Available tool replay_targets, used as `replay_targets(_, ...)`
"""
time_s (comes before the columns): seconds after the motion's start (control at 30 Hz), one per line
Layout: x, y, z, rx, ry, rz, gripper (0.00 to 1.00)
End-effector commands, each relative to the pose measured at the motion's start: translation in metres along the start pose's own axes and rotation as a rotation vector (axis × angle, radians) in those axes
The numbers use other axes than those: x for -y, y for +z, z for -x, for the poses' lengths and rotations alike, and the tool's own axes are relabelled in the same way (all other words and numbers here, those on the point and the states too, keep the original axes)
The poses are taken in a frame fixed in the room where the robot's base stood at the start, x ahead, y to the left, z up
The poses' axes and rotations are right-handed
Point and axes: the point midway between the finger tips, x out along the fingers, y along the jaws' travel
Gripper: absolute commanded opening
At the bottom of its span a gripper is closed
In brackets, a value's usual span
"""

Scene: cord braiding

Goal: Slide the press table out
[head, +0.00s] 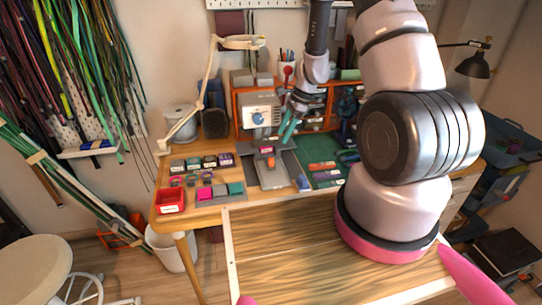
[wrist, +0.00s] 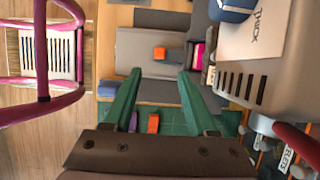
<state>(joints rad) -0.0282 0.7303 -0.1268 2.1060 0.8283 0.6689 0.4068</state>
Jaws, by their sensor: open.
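The press (head: 261,113) is a white box with a blue dial, standing at the back of the wooden workbench. My gripper (head: 287,127) has green fingers, spread apart and empty (wrist: 159,72), above the bench beside the press. Contact with the plate cannot be told.
A red tray (head: 171,201) and rows of small coloured blocks (head: 221,192) lie left of the plate. A green mat (head: 322,148) with small items is to the right. A lamp arm (head: 191,116) stands at the left.

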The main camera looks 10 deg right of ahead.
Motion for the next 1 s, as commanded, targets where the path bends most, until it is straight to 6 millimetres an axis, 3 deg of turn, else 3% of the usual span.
replay_targets(0.17, -0.001, -0.001, -0.018, 0.0, 0.003, -0.003, 0.57)
replay_targets(0.6, -0.001, -0.001, -0.09, 0.0, 0.002, -0.002, 0.57)
replay_targets(0.8, 0.0, -0.001, -0.105, 0.0, 0.0, -0.001, 0.57)
replay_targets(1.0, 0.0, 0.0, -0.107, -0.001, -0.001, 0.0, 0.57)
